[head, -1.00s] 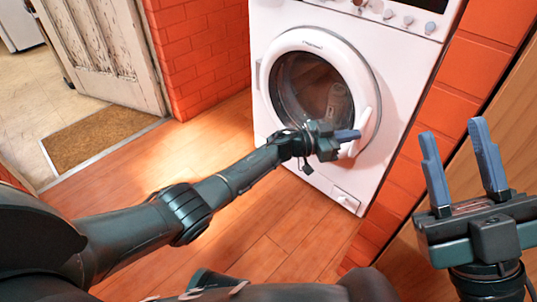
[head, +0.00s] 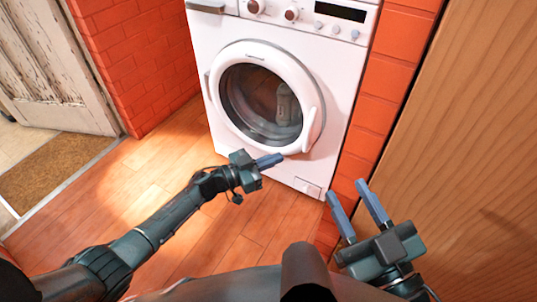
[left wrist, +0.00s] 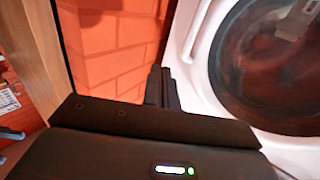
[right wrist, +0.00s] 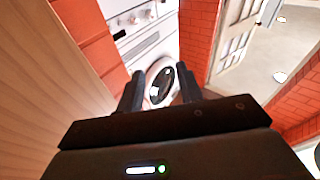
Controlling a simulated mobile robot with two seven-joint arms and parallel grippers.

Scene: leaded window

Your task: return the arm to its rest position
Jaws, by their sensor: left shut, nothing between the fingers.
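My left gripper (head: 268,161) is shut and empty in the head view, extended in front of the lower part of the washing machine (head: 209,133). Its closed fingers also show in the left wrist view (left wrist: 161,88), with the machine's round door to their right. My right gripper (head: 352,198) is open and empty at the lower right of the head view. Its two spread fingers show in the right wrist view (right wrist: 160,92). The machine's round door (head: 309,128) looks closed, and something pale shows behind its glass.
A red brick wall (head: 135,55) stands left of the machine, with a weathered white door (head: 55,70) and a brown mat (head: 45,172) beyond. A wooden panel (head: 465,150) rises close on the right. The wooden floor (head: 150,175) before the machine is clear.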

